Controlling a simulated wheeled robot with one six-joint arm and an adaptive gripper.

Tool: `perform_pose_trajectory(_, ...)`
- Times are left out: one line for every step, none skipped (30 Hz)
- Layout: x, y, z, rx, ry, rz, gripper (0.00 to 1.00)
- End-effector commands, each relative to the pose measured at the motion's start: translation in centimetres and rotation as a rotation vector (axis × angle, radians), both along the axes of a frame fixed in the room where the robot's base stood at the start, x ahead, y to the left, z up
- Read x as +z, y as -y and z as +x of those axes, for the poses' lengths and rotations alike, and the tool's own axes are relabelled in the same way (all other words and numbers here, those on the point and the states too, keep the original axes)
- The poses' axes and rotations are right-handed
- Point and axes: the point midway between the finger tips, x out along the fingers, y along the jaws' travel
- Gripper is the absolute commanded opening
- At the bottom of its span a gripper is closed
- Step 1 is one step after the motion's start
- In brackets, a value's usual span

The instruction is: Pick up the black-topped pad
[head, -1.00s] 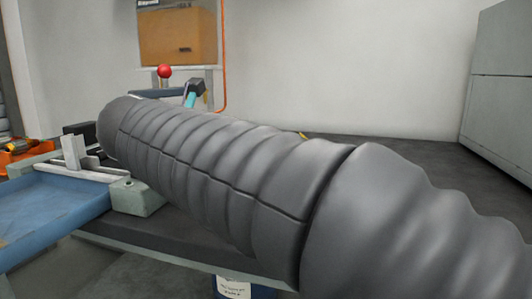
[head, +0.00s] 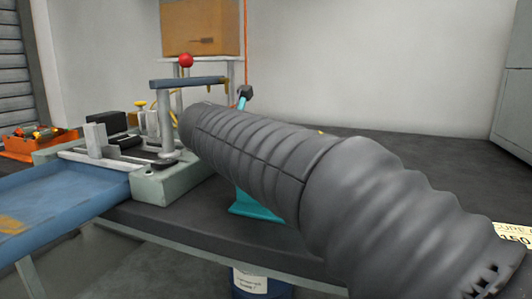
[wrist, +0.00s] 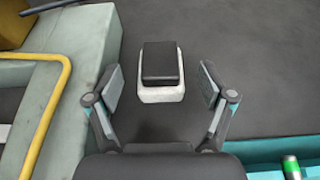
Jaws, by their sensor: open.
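The black-topped pad (wrist: 162,62) shows in the wrist view, a black block on a white base (wrist: 161,94), standing on the dark bench top. My gripper (wrist: 160,84) is open, with one finger to the left of the pad and one to the right. There are gaps on both sides, and nothing is held. In the head view my grey ribbed arm crosses the bench, and neither the pad nor the gripper can be seen there.
A grey-green machine base with a yellow rail (wrist: 55,95) stands left of my gripper. A teal object (wrist: 275,148) lies at lower right, with a green-capped item (wrist: 291,166). A blue tray (head: 60,200) is at left in the head view. The bench beyond the pad is clear.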

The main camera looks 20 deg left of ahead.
Motion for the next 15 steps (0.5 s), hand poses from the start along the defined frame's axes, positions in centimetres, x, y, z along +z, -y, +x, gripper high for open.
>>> perform_pose_trajectory(-0.4, 0.1, 0.7, -0.003, -0.001, -0.001, 0.81)
perform_pose_trajectory(-0.6, 0.2, 1.1, -0.003, -0.001, -0.001, 0.81)
perform_pose_trajectory(-0.8, 0.2, 1.7, -0.003, -0.001, -0.001, 0.81)
perform_pose_trajectory(-1.0, 0.2, 2.1, -0.003, -0.001, -0.001, 0.81)
perform_pose_trajectory(-1.2, 0.3, 2.6, -0.003, -0.001, -0.001, 0.81)
perform_pose_trajectory(-1.3, 0.3, 3.1, -0.002, 0.000, 0.000, 0.81)
perform_pose_trajectory(-1.5, 0.3, 3.4, -0.002, 0.000, 0.000, 0.81)
perform_pose_trajectory(-1.6, 0.3, 3.6, -0.002, -0.001, 0.000, 0.81)
perform_pose_trajectory(-1.7, 0.4, 3.9, -0.002, -0.001, -0.001, 0.81)
perform_pose_trajectory(-1.7, 0.4, 4.0, -0.001, -0.001, 0.001, 0.81)
perform_pose_trajectory(-1.7, 0.4, 4.0, -0.001, 0.000, 0.001, 0.81)
perform_pose_trajectory(-1.7, 0.4, 4.0, 0.000, 0.000, 0.001, 0.81)
perform_pose_trajectory(-1.7, 0.3, 4.0, 0.000, 0.000, 0.001, 0.81)
perform_pose_trajectory(-1.7, 0.3, 4.0, 0.000, 0.000, 0.001, 0.81)
perform_pose_trajectory(-1.7, 0.3, 4.0, 0.000, 0.000, 0.000, 0.81)
